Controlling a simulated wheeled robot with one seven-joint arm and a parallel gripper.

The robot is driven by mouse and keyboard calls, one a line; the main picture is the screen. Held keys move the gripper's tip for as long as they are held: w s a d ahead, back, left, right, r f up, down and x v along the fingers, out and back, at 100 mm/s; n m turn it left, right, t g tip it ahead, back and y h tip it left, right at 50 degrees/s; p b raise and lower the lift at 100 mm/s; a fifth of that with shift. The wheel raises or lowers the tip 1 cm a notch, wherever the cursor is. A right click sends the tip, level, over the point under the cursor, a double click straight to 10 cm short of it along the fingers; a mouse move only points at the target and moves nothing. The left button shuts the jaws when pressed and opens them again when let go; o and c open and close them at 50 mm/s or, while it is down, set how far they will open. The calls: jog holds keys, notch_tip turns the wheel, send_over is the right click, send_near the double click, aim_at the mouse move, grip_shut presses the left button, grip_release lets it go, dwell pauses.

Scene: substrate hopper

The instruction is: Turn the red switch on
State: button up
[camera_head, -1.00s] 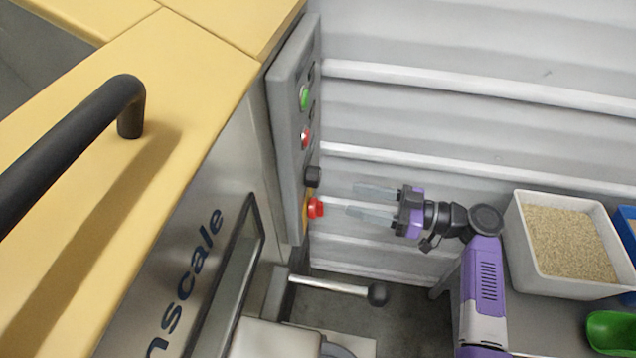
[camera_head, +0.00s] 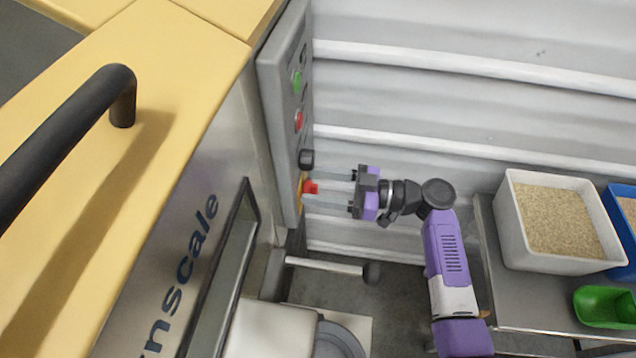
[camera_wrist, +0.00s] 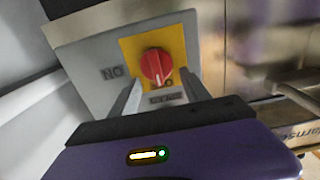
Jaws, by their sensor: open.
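The red switch (camera_head: 311,188) is a red knob on a yellow plate (camera_wrist: 183,42), low on the grey control panel (camera_head: 276,115). In the wrist view the red knob (camera_wrist: 156,64) shows face on, with partly readable lettering below it. My gripper (camera_head: 314,184) is open, its two fingers pointing left at the panel. In the head view the fingers reach to either side of the knob. In the wrist view the fingertips (camera_wrist: 160,84) frame the lower part of the knob. I cannot tell whether they touch it.
Above the switch the panel carries a black knob (camera_head: 306,159), a red button (camera_head: 298,121) and a green button (camera_head: 296,80). A white grain bin (camera_head: 509,222) and green scoop (camera_head: 604,307) are on the right.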

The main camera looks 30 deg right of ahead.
grip_shut()
jog(key=shift+f, duration=0.1)
